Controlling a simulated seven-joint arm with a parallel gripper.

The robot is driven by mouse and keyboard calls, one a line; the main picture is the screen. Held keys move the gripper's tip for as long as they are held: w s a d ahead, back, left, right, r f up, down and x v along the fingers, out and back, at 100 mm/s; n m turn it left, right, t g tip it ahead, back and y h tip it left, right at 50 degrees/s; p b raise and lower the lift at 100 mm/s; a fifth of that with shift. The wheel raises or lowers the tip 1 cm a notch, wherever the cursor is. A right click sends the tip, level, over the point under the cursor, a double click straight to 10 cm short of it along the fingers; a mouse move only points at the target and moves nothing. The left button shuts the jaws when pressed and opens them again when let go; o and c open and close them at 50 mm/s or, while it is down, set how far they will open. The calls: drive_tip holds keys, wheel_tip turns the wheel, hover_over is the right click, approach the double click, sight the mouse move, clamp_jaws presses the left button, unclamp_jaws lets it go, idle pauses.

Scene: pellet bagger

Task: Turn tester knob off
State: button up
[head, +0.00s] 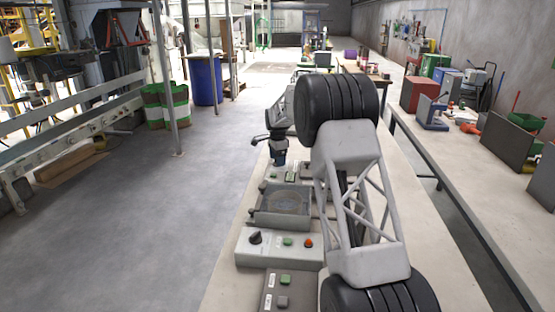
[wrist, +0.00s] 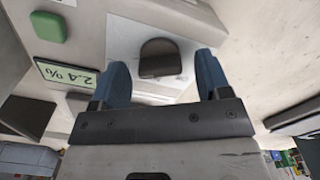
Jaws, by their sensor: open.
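In the wrist view a dark, round-topped knob (wrist: 160,58) sits on a pale plate of the tester. My gripper (wrist: 161,72) is open, with one blue finger on each side of the knob in the picture. Gaps show on both sides, and I cannot tell how far above it the fingertips are. The tester's display (wrist: 68,75) reads 2.4 %, upside down here, with a green button (wrist: 48,27) near it. In the head view my gripper (head: 279,160) points down over the far part of the bench equipment; the knob under it is hidden.
A nearer panel has a black knob (head: 255,238), a green button (head: 287,242) and an orange button (head: 308,243). A framed plate (head: 283,201) lies between that panel and my gripper. A side bench with a red box (head: 419,95) stands at right; open floor (head: 150,230) is at left.

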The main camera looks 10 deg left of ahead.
drive_tip(key=c, duration=0.9)
